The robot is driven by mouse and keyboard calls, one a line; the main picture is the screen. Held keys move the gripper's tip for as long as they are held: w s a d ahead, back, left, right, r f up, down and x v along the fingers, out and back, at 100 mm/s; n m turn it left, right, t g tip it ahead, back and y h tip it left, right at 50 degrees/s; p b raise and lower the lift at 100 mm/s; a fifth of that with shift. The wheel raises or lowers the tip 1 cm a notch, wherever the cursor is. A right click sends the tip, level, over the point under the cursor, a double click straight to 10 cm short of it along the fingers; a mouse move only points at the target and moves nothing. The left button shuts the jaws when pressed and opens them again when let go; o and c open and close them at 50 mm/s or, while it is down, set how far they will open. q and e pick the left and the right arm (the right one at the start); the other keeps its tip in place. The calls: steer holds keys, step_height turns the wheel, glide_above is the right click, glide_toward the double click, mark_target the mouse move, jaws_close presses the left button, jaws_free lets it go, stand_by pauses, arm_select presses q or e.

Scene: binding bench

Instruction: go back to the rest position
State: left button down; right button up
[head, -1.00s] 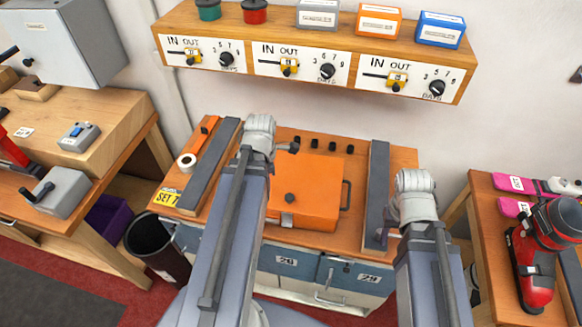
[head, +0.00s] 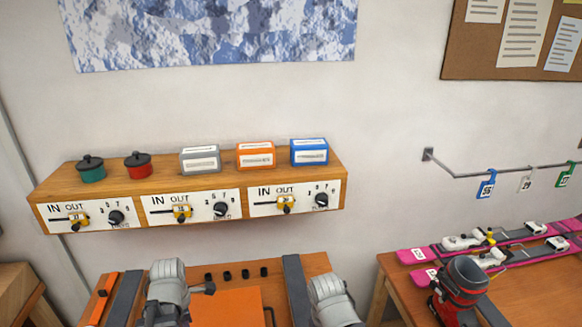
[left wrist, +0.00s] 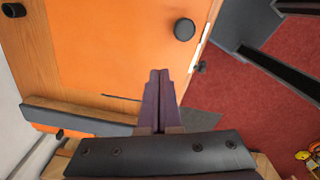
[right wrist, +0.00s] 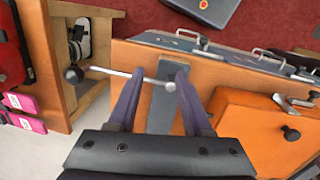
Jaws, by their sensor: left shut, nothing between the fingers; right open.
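My left gripper (left wrist: 160,78) is shut and empty in the left wrist view, above the bench with the orange panel (left wrist: 105,45). My right gripper (right wrist: 155,78) is open in the right wrist view, over the bench edge by a grey strip (right wrist: 160,105); a metal rod with a dark ball end (right wrist: 74,74) shows between and beyond its fingers. In the head view only my two arms show at the bottom, over the bench (head: 312,265); the gripper fingers are out of that view.
A wall shelf (head: 195,200) with IN/OUT sliders and dials carries two pots and three small boxes. To the right, a table (head: 530,290) holds pink skis and a red boot (head: 465,285). A tag rail (head: 500,170) hangs on the wall.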

arm_select(q)
steer(key=d+m, duration=0.3)
steer(key=d+f+m+b, duration=0.1)
steer(key=d+m, duration=0.2)
steer(key=w+d+m, duration=0.1)
steer(key=d+m, duration=0.2)
steer(key=shift+f, duration=0.3)
steer(key=d+m, duration=0.1)
steer(key=m, duration=0.1)
steer(key=d+m, duration=0.2)
steer(key=d+m+b, duration=0.1)
steer(key=d+m, duration=0.1)
steer(key=shift+s+d+f+y, duration=0.1)
steer(key=shift+f+y, duration=0.2)
steer(key=shift+f, duration=0.1)
steer(key=s+d+f+m+b, duration=0.1)
steer(key=s+d+m, duration=0.1)
steer(key=d+m, duration=0.8)
steer(key=shift+s+f+m+y+b, duration=0.15)
steer(key=shift+s+m+y+b, duration=0.15)
steer(key=shift+m, duration=1.4)
